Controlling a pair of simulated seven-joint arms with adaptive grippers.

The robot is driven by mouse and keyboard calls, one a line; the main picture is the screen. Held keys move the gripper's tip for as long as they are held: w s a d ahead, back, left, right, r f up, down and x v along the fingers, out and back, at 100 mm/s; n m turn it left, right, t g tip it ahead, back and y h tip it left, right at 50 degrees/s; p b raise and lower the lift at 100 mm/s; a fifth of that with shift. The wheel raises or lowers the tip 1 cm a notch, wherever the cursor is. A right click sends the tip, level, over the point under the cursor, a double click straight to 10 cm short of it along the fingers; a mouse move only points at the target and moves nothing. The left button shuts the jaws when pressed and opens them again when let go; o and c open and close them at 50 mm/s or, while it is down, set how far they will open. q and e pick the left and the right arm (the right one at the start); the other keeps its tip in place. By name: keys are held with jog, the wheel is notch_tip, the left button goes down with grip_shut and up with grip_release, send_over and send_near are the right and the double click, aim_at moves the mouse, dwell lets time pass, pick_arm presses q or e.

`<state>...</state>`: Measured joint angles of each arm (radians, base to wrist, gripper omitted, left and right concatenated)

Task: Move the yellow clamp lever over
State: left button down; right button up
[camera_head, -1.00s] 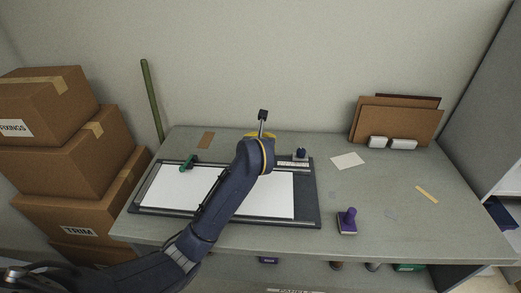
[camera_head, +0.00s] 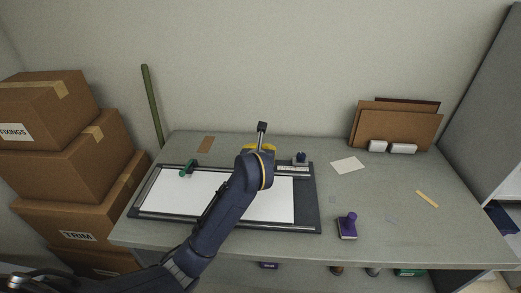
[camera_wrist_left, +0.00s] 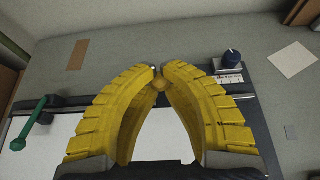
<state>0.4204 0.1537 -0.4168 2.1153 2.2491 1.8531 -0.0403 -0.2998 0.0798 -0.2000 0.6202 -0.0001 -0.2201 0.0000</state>
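My left gripper (camera_wrist_left: 158,72) has yellow segmented fingers whose tips come together around a small, dull-yellow ball. I take this ball to be the knob of the yellow clamp lever (camera_wrist_left: 158,86). The rest of the lever is hidden by the fingers. In the head view the left gripper (camera_head: 261,148) is over the back edge of the board, mostly hidden by my own wrist. The clamp board (camera_head: 307,207) carries a white sheet (camera_head: 270,208). A green lever (camera_head: 187,169) is at its back left; it also shows in the wrist view (camera_wrist_left: 30,125). My right gripper is not in view.
A dark blue knob (camera_head: 301,156) stands at the board's back right. A purple-handled stamp (camera_head: 347,227) is right of the board. Cardboard boxes (camera_head: 75,150) stand left of the table.

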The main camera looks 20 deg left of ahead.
pick_arm(q)
jog(key=shift+s+d+f, duration=0.15)
jog(key=shift+s+f, duration=0.2)
jog(key=shift+s, duration=0.25)
jog(key=shift+s+d+f, duration=0.15)
jog(key=shift+s+f, duration=0.15)
jog(key=shift+s, duration=0.25)
jog(key=shift+s+d+f, duration=0.2)
jog(key=shift+s+f, duration=0.85)
jog(key=shift+s+f, duration=0.1)
jog(key=shift+s+d+f, duration=0.1)
jog(key=shift+s+f, duration=0.25)
jog(key=shift+f, duration=0.25)
jog(key=shift+s+d+f, duration=0.1)
jog(key=shift+s+f, duration=0.2)
jog(key=shift+f, duration=0.3)
